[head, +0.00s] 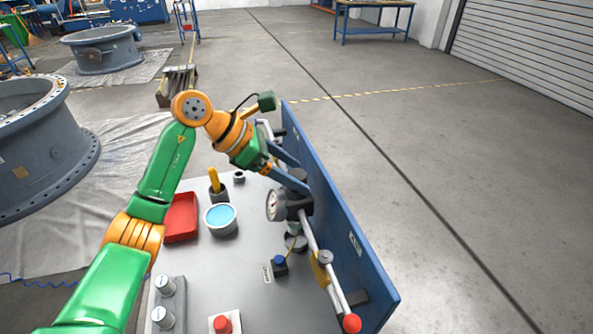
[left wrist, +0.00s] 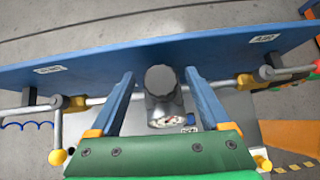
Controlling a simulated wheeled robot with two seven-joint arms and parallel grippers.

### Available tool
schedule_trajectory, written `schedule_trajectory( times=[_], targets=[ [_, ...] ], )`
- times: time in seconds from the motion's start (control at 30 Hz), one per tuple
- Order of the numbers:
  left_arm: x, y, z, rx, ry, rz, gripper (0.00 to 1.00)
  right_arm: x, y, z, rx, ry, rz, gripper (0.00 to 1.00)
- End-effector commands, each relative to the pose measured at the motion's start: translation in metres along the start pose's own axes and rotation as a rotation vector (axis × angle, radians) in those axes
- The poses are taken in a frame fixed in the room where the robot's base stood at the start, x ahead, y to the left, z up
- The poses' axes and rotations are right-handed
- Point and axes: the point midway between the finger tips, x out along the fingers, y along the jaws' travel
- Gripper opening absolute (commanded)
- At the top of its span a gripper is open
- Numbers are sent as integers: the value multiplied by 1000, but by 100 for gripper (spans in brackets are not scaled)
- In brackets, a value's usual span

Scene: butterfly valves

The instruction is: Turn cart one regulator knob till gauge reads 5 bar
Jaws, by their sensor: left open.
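The regulator (head: 292,204) sits on the pipe along the cart's blue back panel (head: 335,200). Its round white gauge (head: 272,205) faces left in the head view; the reading is too small to make out. In the left wrist view the dark grey round knob (left wrist: 161,80) stands above the gauge (left wrist: 170,122), which shows only edge-on. My left gripper (head: 304,179) is open, its blue fingers reaching toward the regulator. In the left wrist view the open fingers (left wrist: 159,76) lie on either side of the knob, with visible gaps. My right gripper is not in view.
The grey cart top (head: 200,275) holds a red tray (head: 181,217), a cup of blue liquid (head: 221,219), a red button (head: 222,324) and small fittings. A red-tipped lever (head: 351,323) is at the pipe's near end. Large valve bodies stand left; the floor right is clear.

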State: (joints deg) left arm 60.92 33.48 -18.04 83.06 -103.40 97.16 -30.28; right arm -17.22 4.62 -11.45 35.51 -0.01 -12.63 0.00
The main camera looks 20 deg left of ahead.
Motion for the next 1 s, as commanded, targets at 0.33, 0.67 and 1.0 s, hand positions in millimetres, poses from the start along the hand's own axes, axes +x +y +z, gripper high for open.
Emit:
schedule_trajectory(
  times=[0.33, 0.67, 1.0],
  targets=[
    [13, 0, 0, 1, 0, 1, 81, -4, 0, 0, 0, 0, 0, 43],
    [12, 0, 0, 1, 0, 1, 0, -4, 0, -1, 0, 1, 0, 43],
    [12, 0, 0, 85, 1, -85, 0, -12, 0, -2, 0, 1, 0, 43]
  ],
)
